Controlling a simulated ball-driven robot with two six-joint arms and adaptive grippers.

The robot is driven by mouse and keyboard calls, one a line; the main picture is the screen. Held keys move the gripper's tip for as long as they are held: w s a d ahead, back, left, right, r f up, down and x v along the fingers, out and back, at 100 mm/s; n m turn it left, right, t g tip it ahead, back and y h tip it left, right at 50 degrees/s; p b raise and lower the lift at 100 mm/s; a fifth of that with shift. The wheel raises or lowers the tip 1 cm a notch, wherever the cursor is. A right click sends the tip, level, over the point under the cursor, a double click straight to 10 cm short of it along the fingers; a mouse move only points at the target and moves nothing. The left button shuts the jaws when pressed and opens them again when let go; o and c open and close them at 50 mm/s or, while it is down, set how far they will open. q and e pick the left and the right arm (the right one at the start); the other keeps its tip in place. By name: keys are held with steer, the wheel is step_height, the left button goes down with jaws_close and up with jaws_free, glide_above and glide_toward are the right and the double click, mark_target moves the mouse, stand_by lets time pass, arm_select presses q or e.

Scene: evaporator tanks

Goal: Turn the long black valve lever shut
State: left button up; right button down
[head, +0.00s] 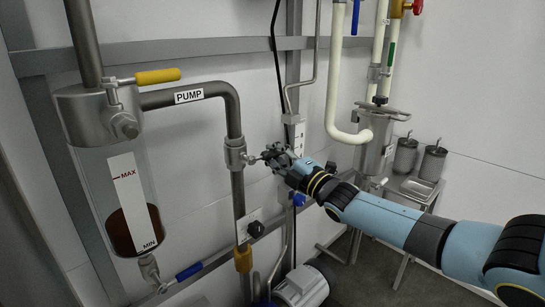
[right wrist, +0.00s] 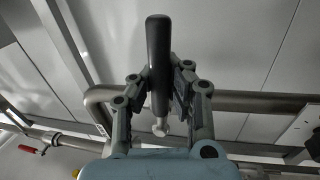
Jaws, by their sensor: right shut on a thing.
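The long black valve lever (right wrist: 158,55) stands nearly upright in the right wrist view, between the two fingers of my right gripper (right wrist: 160,85). A light metal end shows at its lower tip. In the head view my right gripper (head: 270,155) is shut on the lever, just right of the metal valve fitting (head: 236,153) on the vertical pipe below the PUMP label. The gripper hides most of the lever there. My left gripper is not in view.
A glass tank (head: 125,200) with brown liquid stands at the left. A yellow-handled lever (head: 157,76) sits above it and a blue-handled one (head: 190,271) below. White pipes (head: 335,75), a steel vessel (head: 378,130) and a small table (head: 415,190) are at the right.

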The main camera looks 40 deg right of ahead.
steer(key=shift+s+n, duration=0.15)
steer(key=shift+n, duration=0.35)
steer(key=c, duration=1.4)
jaws_free()
steer(key=shift+s+r, duration=0.2)
steer(key=shift+o, duration=0.9)
steer(key=shift+w, duration=0.15)
steer(key=v, duration=1.2)
steer(key=shift+d, duration=0.1)
